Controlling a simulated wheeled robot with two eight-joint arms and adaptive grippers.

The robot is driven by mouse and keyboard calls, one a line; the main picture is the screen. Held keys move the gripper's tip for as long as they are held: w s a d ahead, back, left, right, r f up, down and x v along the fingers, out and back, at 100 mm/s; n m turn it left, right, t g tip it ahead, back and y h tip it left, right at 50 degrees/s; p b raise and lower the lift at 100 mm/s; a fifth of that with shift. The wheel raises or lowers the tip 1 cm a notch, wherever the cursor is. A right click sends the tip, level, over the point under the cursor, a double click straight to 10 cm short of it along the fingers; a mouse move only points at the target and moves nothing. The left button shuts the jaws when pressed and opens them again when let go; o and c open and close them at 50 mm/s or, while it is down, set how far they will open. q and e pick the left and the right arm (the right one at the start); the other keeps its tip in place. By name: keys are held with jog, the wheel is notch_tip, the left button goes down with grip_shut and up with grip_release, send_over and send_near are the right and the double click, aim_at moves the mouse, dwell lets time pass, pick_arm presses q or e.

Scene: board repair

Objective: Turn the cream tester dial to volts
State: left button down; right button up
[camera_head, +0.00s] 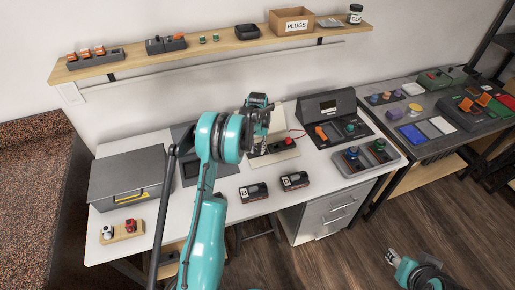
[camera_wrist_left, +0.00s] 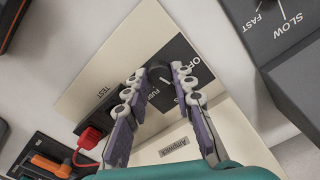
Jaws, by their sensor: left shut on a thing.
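The cream tester (camera_head: 285,160) stands in the middle of the white table, partly hidden behind my left arm in the head view. In the left wrist view its cream casing (camera_wrist_left: 165,150) has a dark panel lettered OFF, and TEST is printed on the cream face. The black dial (camera_wrist_left: 158,74) sits on that panel. My left gripper (camera_wrist_left: 156,80) has its two fingers closed on opposite sides of the dial. The dial's pointer is not clearly visible. My right gripper (camera_head: 393,256) is low at the right, over the floor, small and away from the table.
A red plug (camera_wrist_left: 90,138) with a red lead sits beside the dial panel. A dark box marked SLOW and FAST (camera_wrist_left: 285,40) stands close on the other side. Two small dark boxes (camera_head: 254,192) (camera_head: 294,181) lie in front. A shelf (camera_head: 215,47) runs above.

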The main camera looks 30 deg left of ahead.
aim_at(258, 150)
pick_arm(q)
jog(key=shift+m, duration=1.6)
jog(key=c, duration=1.3)
grip_release()
jog(key=shift+o, duration=0.2)
notch_tip(258, 150, up, 12)
